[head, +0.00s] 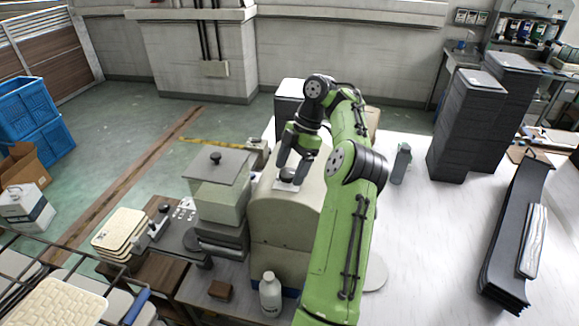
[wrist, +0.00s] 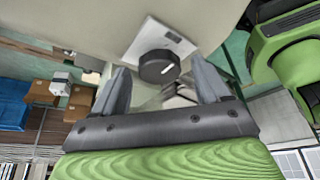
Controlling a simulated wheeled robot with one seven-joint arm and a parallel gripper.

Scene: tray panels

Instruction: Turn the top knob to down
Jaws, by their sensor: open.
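The knob (wrist: 157,68) is a round black disc with a short white mark near its right edge in the wrist view. It sits on a small white plate (wrist: 181,40) fixed to a beige rounded housing (wrist: 85,22). In the head view the same knob (head: 289,174) and plate (head: 286,187) are on top of the beige housing (head: 283,222). My gripper (wrist: 160,64) is open, with one grey finger on each side of the knob in the wrist view. I cannot tell whether either finger touches it. In the head view my gripper (head: 292,167) points down at the knob, partly hiding it.
A box with a grey lid (head: 216,166) stands left of the housing. A white bottle (head: 270,293) and a small brown block (head: 220,291) are in front. A grey bottle (head: 400,163) and dark stacks (head: 466,125) stand right.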

